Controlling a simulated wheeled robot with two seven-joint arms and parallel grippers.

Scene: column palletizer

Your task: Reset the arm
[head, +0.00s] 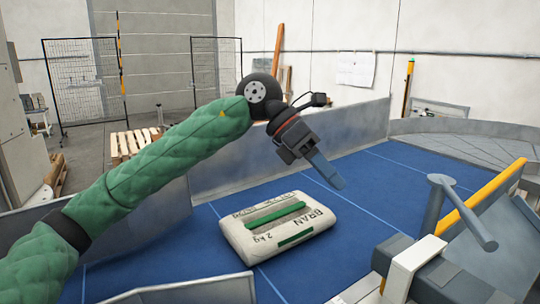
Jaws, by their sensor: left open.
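My left arm, in a green quilted sleeve, comes in from the left of the head view. Its gripper (327,171) is held in the air above the blue surface, up and to the right of a bran bag. The gripper is open and holds nothing; its fingers point down to the right. The white bran bag (243,240), with green stripes and "BRAN 2 kg" print, lies flat on the blue surface (380,185), apart from the gripper. My right gripper is not in view.
Grey metal side walls (230,172) border the blue surface. A roller conveyor curve (470,145) is at the right back. A yellow rail (482,197) and a grey T-shaped post (437,205) stand at the right front. Wooden pallets (130,144) and mesh fencing (82,80) are at the left back.

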